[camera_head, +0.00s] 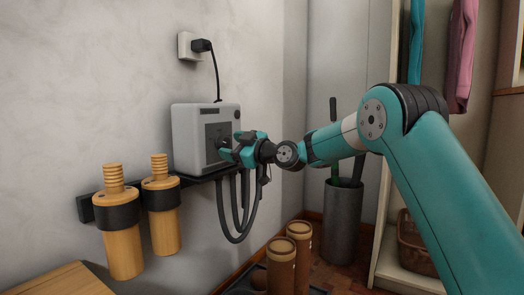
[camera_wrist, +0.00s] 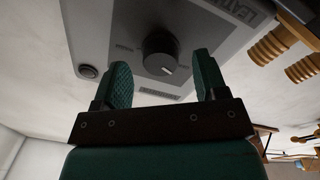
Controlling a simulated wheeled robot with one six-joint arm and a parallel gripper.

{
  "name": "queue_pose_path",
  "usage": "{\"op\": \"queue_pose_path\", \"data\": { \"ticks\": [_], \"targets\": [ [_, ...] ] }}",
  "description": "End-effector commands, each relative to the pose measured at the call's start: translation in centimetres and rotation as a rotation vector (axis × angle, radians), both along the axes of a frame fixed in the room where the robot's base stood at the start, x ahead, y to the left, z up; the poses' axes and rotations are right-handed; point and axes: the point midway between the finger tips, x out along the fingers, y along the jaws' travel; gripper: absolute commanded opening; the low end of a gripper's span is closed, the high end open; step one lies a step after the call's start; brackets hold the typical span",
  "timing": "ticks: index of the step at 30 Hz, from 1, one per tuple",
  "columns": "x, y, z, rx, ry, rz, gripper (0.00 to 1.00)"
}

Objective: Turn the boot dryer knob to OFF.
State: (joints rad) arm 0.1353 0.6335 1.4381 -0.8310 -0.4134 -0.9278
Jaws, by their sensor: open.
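The boot dryer (camera_head: 190,140) is a light grey box on a dark wall shelf, with a dark front panel. Its black round knob (camera_wrist: 160,55) shows in the wrist view, with a pale pointer mark toward its lower right. My gripper (camera_head: 228,147) is in front of the panel in the head view and partly hides the knob. In the wrist view my gripper (camera_wrist: 164,80) has its two green fingers apart, one to each side of the knob and a little below it. I see no finger touching the knob.
Dark hoses (camera_head: 236,215) hang below the dryer. Two wooden boot posts (camera_head: 125,235) are at the left. A power cord (camera_head: 215,75) runs to a wall socket. Brown boots (camera_head: 282,260) stand below.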

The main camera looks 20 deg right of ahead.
Motion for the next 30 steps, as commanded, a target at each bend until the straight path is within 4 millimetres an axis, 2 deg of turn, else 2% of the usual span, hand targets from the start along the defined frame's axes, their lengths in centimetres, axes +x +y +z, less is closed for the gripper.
{"op": "queue_pose_path", "data": {
  "ticks": [12, 16, 22, 30],
  "targets": [
    [-8.5, -6.1, -0.3, 0.004, 0.004, -0.006, 0.66],
    [-10.6, -7.6, -0.6, 0.002, 0.002, -0.006, 0.66],
    [-12.5, -8.7, -0.8, 0.001, 0.002, -0.002, 0.66],
    [-12.8, -8.9, -0.9, 0.001, 0.001, -0.001, 0.66]
  ]
}}
